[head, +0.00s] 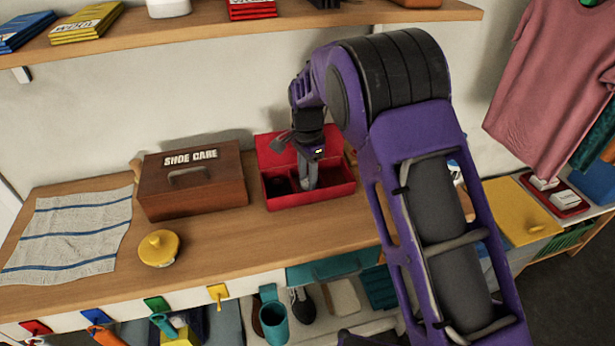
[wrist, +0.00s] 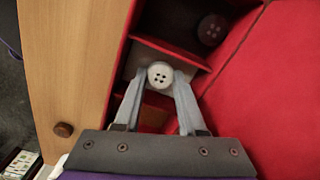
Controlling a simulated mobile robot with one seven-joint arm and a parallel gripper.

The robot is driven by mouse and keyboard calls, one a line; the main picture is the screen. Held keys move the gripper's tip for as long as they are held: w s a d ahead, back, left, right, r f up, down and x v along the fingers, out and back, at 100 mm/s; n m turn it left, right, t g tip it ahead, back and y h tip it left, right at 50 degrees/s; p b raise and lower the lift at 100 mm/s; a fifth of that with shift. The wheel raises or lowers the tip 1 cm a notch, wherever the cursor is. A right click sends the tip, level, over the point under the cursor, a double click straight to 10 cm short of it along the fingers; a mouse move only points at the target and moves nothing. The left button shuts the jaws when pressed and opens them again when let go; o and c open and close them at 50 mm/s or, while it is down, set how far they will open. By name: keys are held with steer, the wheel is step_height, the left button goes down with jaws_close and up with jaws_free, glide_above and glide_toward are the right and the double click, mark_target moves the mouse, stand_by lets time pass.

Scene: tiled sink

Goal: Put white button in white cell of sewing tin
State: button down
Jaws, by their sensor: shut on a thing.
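The sewing tin (head: 318,198) is a red box with its lid up, standing on the wooden bench. My gripper (head: 309,184) points down into the tin. In the wrist view the two grey fingers are shut on the white button (wrist: 160,75), a round button with several holes. A pale cell floor (wrist: 136,62) shows behind the button, between red dividers. Whether the button touches that floor I cannot tell. A dark button (wrist: 212,30) lies in the neighbouring dark cell. In the head view the fingers hide the white button.
A brown shoe care box (head: 192,180) stands left of the tin. A yellow round container (head: 158,248) and a striped cloth (head: 70,235) are farther left. The open lid (wrist: 275,95) rises close beside the gripper.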

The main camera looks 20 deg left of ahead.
steer(key=shift+f, duration=0.2)
steer(key=shift+c, duration=2.4)
jaws_free()
steer(key=shift+r, duration=4)
